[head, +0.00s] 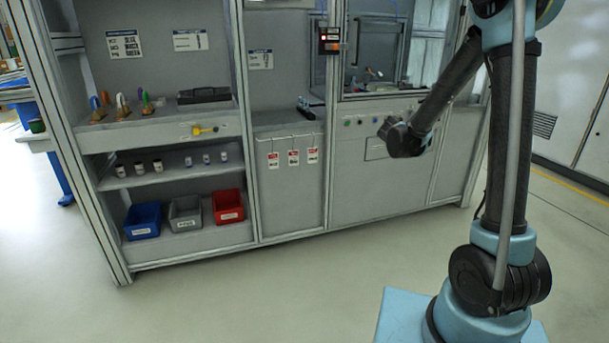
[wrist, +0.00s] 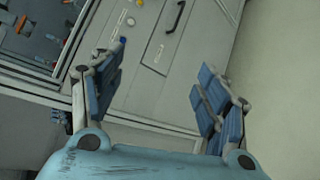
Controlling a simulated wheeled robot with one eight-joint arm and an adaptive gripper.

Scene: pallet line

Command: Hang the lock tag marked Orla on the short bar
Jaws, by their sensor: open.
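Three red-and-white lock tags, left (head: 274,160), middle (head: 293,158) and right (head: 313,155), hang side by side below a thin rail (head: 290,137) on the grey middle panel. Their names are too small to read, so I cannot tell which is Orla's. I cannot pick out the short bar with certainty. My gripper (wrist: 161,62) is open and empty in the wrist view, with blue-padded fingers apart, facing the grey cabinet front. In the head view the end of my arm is in front of the right cabinet, right of the tags and apart from them.
Blue (head: 143,221), grey (head: 185,213) and red (head: 228,206) bins stand on the low left shelf. Several small bottles stand above them. A yellow handle (head: 205,130) sits on the upper ledge. A drawer handle (wrist: 176,17) shows in the wrist view. The floor in front is clear.

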